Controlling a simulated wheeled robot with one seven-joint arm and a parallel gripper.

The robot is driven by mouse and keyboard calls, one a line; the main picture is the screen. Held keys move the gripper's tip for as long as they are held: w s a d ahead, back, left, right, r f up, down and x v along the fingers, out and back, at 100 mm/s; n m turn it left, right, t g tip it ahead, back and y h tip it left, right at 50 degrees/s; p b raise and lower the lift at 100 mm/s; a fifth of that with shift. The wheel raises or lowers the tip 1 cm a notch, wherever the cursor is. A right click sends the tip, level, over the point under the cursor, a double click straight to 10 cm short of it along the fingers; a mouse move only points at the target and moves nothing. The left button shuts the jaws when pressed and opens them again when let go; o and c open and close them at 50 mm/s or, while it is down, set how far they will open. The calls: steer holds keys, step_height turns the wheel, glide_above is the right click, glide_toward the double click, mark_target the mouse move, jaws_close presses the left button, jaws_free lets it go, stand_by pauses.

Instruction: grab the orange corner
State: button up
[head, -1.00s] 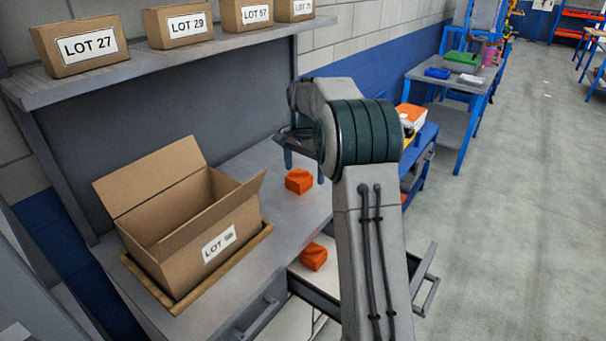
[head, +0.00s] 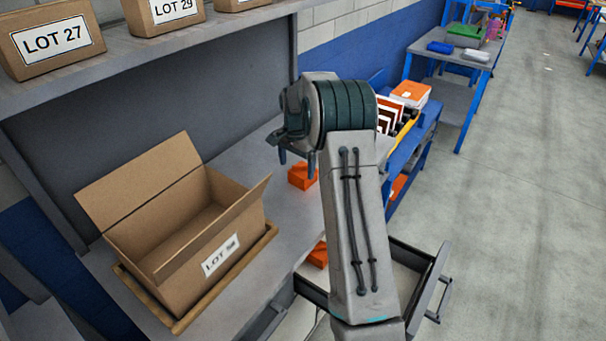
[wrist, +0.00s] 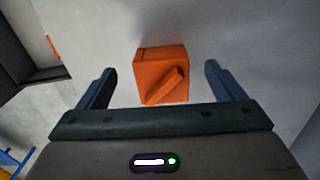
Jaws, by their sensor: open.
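One orange corner (head: 302,176) lies on the grey bench top, right of the cardboard box. In the wrist view an orange corner (wrist: 162,75) shows between and beyond the two fingers, with a raised slanted rib on its face. A second orange corner (head: 318,254) is lower down at the open drawer, partly hidden by my arm. My gripper (head: 296,155) is above the bench, close to the first corner, partly hidden by my wrist. In the wrist view my gripper (wrist: 158,88) is open, its fingers wide apart and touching nothing.
An open cardboard box (head: 215,240) marked LOT stands in a wooden tray (head: 175,322) on the bench. A shelf (head: 150,62) with several labelled cartons hangs above. The open drawer (head: 425,285) juts out at the front. A blue rack with bins stands beyond my arm.

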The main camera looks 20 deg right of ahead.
mark_target(297, 174)
steer(key=shift+w+f+p, duration=0.1)
steer(key=shift+f+p, duration=0.95)
steer(key=shift+f, duration=1.8)
steer(key=c, duration=1.1)
